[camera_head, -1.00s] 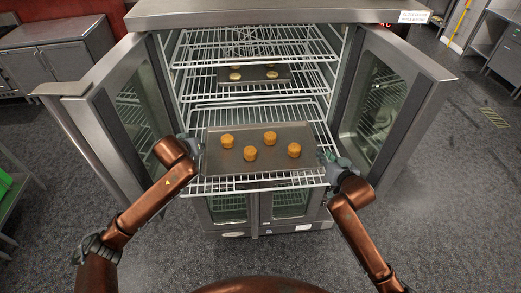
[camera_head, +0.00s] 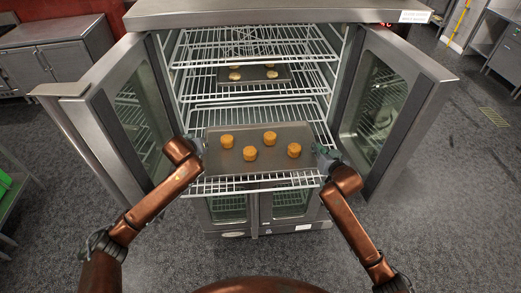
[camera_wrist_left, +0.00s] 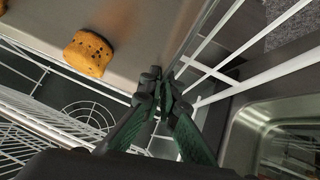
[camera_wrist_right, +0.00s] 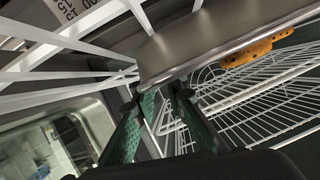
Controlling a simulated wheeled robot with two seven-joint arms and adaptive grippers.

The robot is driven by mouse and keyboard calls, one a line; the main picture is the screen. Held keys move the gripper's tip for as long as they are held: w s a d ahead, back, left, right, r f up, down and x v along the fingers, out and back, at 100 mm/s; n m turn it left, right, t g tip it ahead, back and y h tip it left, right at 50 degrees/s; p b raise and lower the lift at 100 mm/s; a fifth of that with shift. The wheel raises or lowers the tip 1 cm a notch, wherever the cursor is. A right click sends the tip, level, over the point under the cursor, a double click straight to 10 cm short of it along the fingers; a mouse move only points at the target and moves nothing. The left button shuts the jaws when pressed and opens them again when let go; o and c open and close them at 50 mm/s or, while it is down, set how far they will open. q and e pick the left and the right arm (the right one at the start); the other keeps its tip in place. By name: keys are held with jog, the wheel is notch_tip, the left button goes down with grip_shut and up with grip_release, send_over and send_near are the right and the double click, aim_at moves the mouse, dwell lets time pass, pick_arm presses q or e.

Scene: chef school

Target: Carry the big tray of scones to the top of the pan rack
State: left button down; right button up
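The big tray (camera_head: 235,167) is a grey metal sheet lying level on a pulled-out wire shelf of the open oven. It bears several golden scones (camera_head: 270,137). My left gripper (camera_head: 199,143) is at the tray's left edge. In the left wrist view its fingertips (camera_wrist_left: 162,76) are close together on the tray's rim, with a scone (camera_wrist_left: 88,53) beside them. My right gripper (camera_head: 322,155) is at the right edge. In the right wrist view its fingers (camera_wrist_right: 156,92) stand partly apart, one on each side of the tray's edge (camera_wrist_right: 185,52). The pan rack cannot be made out.
The oven's left door (camera_head: 128,115) and right door (camera_head: 385,105) stand open on both sides of my arms. A smaller tray (camera_head: 283,76) with scones sits deeper inside. Wire shelves (camera_head: 215,52) lie above. Floor (camera_head: 440,215) is clear at the right.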

grip_shut()
pick_arm(q)
jog(key=shift+f, duration=0.1)
dwell(0.3)
pick_arm(e)
jog(key=shift+r, duration=0.15)
